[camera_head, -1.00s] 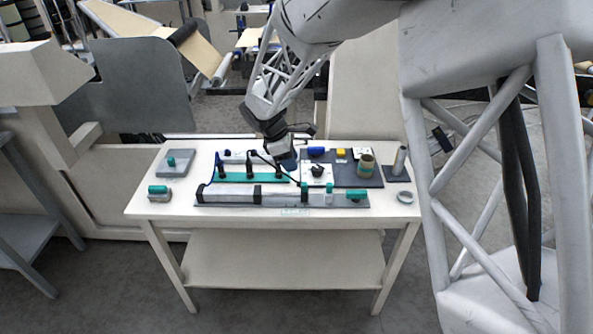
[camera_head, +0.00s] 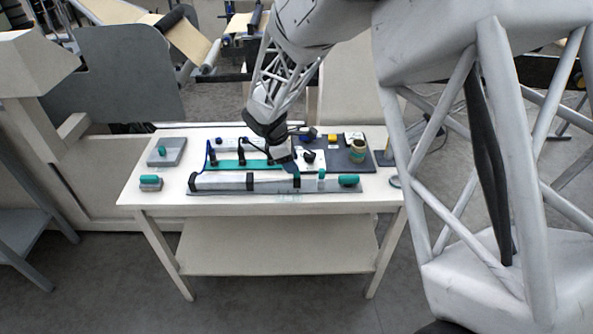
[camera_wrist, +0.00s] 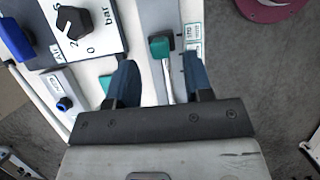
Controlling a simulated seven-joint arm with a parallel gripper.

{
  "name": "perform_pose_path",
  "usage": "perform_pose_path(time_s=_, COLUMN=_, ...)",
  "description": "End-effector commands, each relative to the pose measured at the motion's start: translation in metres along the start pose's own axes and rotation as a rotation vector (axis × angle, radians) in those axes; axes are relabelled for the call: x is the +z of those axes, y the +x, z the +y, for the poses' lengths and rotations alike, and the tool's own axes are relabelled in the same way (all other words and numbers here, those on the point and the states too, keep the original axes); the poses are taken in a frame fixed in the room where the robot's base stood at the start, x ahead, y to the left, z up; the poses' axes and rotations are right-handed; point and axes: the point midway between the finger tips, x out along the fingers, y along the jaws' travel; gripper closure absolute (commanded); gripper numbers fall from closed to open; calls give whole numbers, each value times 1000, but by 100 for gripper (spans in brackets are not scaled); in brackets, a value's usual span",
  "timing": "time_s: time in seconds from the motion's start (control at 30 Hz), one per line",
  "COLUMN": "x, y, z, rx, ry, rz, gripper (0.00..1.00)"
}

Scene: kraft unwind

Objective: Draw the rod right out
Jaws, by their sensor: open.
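A thin silver rod (camera_wrist: 168,84) with a teal knob (camera_wrist: 160,47) shows in the wrist view, running from the knob toward my gripper. In the head view, a long grey cylinder with black bands (camera_head: 222,181) lies along a grey base at the table's front, with teal parts (camera_head: 348,180) toward its right. Which of these teal parts is the wrist view's knob is hard to tell. My gripper (camera_wrist: 160,82) is open, with blue fingers on either side of the rod in the picture. Whether they touch it cannot be told. In the head view my gripper (camera_head: 288,166) is above the fixture's right half.
A white dial panel (camera_wrist: 98,45) marked "bar" with a black knob is close to the left finger. A grey plate with a teal knob (camera_head: 166,152) stands at the left. The table's front edge is bare.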

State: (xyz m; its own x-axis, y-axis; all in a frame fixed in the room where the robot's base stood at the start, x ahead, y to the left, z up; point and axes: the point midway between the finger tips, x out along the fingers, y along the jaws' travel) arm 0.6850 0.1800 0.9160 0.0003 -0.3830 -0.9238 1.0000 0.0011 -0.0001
Motion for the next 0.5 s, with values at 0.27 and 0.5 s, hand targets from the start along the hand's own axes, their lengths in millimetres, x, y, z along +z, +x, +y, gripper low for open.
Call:
perform_pose_path(time_s=0.27, x=0, y=32, z=0, rx=-2, ry=1, rz=0, gripper=53)
perform_pose_path(time_s=0.5, x=0, y=43, z=0, rx=0, ry=1, rz=0, gripper=53)
